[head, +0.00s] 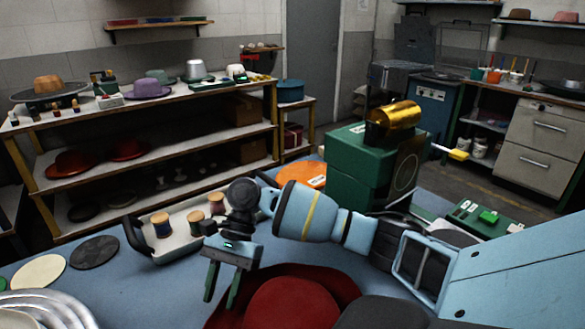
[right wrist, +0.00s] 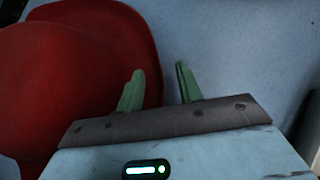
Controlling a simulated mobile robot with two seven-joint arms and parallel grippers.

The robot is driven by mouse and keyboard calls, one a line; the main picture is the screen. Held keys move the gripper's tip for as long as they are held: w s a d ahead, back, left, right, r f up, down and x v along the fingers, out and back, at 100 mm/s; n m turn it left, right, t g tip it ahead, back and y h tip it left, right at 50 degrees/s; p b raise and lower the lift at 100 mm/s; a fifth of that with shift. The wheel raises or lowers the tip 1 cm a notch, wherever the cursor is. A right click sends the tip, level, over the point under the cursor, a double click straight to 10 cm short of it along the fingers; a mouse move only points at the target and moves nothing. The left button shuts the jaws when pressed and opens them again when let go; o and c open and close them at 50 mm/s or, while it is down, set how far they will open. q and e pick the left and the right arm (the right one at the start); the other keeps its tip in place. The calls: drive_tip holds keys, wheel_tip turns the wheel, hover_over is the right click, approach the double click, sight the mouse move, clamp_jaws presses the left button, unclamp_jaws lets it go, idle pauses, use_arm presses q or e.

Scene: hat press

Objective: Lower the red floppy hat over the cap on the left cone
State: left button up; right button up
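A red floppy hat (head: 290,305) lies at the bottom middle of the head view, on the blue table; its lower part is cut off by the frame. In the right wrist view the red hat (right wrist: 75,90) fills the left side. My right gripper (head: 221,284) is open, its green fingers pointing down at the hat's left edge. In the right wrist view the right gripper (right wrist: 160,80) has a clear gap between its fingers; the left finger overlaps the brim's edge, and I cannot tell whether it touches. My left gripper, the cap and the left cone are not identifiable in view.
A tray (head: 188,246) with thread spools stands behind my right gripper. A green machine (head: 360,165) with a brass cylinder (head: 395,117) is at the back. Flat discs (head: 94,252) and stacked metal rings (head: 50,305) lie at left. A dark rounded thing (head: 385,314) adjoins the red hat.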

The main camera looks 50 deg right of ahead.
drive_tip(key=shift+x, duration=0.75)
drive_tip(key=shift+c, duration=0.2)
clamp_jaws()
drive_tip(key=shift+r, duration=0.1)
